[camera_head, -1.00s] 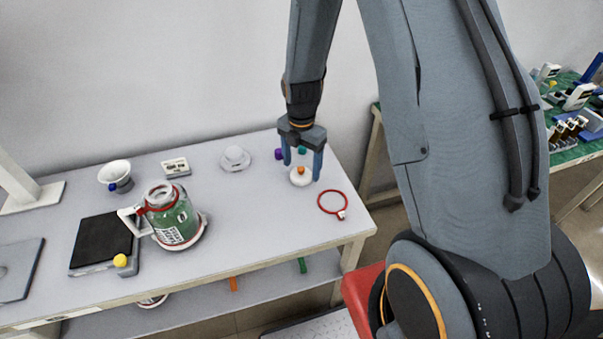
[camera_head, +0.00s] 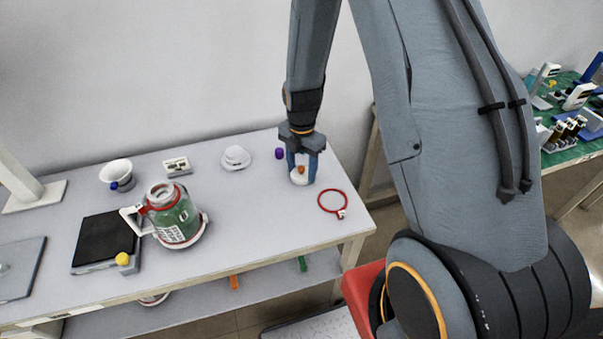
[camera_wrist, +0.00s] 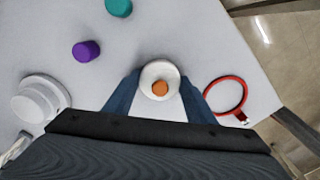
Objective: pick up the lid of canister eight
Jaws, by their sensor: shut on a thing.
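A white round lid (camera_head: 299,180) with an orange knob (camera_head: 301,169) is at the right part of the grey table (camera_head: 250,215). My gripper (camera_head: 302,177) points down and is shut on the lid, one finger at each side. In the wrist view the lid (camera_wrist: 148,76) sits between my fingertips (camera_wrist: 160,80), its knob facing me. I cannot tell a gap under the lid. A green canister (camera_head: 178,222) with a red collar, a white handle and an open top stands at the left on a round white base; I cannot read a number on it.
A red ring clamp (camera_head: 331,202) lies right of the lid. Purple (camera_head: 279,153) and teal (camera_wrist: 119,6) caps and a white stepped disc (camera_head: 235,158) lie nearby. A black-topped scale (camera_head: 104,241), a funnel (camera_head: 116,172) and a small device (camera_head: 177,166) are farther left.

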